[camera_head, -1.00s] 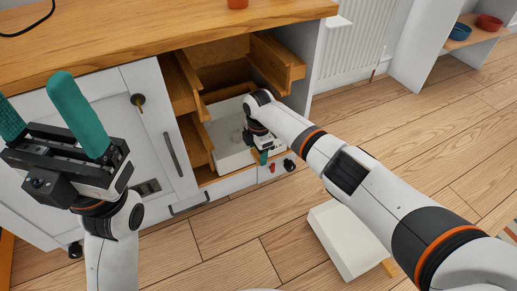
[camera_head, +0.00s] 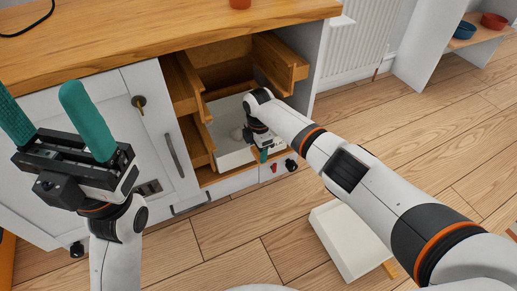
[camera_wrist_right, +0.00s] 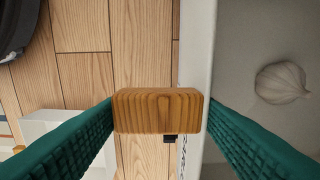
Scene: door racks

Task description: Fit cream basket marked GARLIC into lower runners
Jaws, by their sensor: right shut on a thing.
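The cream basket (camera_head: 234,159) sits low in the open bay of the white cabinet, with its front end towards me. In the right wrist view, a garlic bulb (camera_wrist_right: 282,83) lies inside the basket, next to its pale wall (camera_wrist_right: 194,50). My right gripper (camera_head: 264,152) is shut on the basket's wooden handle (camera_wrist_right: 158,110), one finger on each side. The lower left wooden runner (camera_head: 198,143) shows beside the basket; the lower right one is hidden by my arm. I cannot tell how the basket's rims meet the runners. No GARLIC marking is readable. My left gripper (camera_head: 38,100) is open and empty.
Upper wooden runners (camera_head: 280,60) jut out above the basket. The closed cabinet door (camera_head: 120,130) is left of the bay. Another pale basket (camera_head: 345,240) with a wooden handle stands on the floor under my right arm. Open floor lies in front of the cabinet.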

